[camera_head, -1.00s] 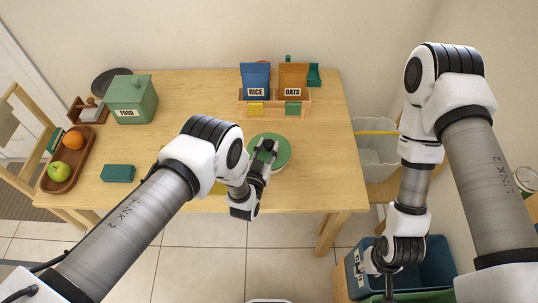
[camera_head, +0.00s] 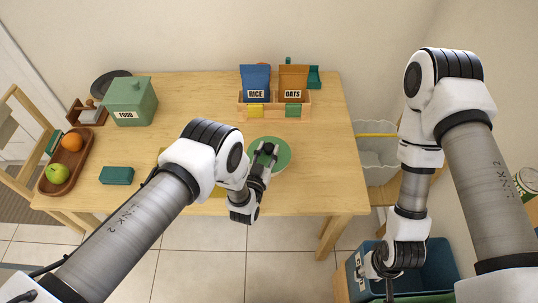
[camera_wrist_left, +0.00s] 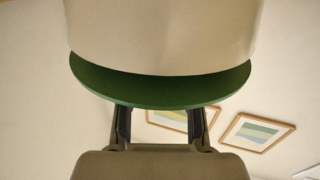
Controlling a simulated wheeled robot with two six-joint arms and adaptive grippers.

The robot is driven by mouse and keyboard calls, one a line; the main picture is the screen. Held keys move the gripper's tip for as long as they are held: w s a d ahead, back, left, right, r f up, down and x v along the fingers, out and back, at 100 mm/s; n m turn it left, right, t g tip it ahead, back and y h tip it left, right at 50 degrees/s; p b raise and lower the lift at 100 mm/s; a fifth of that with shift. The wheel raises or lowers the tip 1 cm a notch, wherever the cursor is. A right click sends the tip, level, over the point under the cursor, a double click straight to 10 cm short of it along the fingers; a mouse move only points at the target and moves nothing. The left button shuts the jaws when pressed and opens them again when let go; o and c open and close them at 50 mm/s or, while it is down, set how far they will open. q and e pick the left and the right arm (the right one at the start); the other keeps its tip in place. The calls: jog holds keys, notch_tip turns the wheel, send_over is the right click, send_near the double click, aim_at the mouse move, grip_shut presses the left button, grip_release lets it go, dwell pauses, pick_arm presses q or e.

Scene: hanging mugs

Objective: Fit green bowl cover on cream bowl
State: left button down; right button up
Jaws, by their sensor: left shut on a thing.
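The green bowl cover (camera_head: 277,161) shows as a round green disc near the front middle of the table. My left gripper (camera_head: 267,151) is over it and shut on it. In the left wrist view the cover (camera_wrist_left: 160,90) is a dark green crescent at the fingers. A broad cream surface (camera_wrist_left: 160,35), which looks like the cream bowl, overlaps the cover there; I cannot tell whether they touch. The bowl is not visible in the head view, hidden by the cover and arm. My right gripper (camera_head: 388,268) hangs low over a blue bin; its fingers are unclear.
A wooden rack with RICE and OATS boxes (camera_head: 293,80) stands behind the cover. A green food canister (camera_head: 130,102), a fruit tray (camera_head: 68,160) and a teal box (camera_head: 116,175) are at left. The blue bin (camera_head: 435,262) is at lower right. The table's right side is clear.

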dwell(0.4)
pick_arm(q)
jog(key=c, duration=0.7)
grip_release()
jog(key=shift+s+f, duration=0.1)
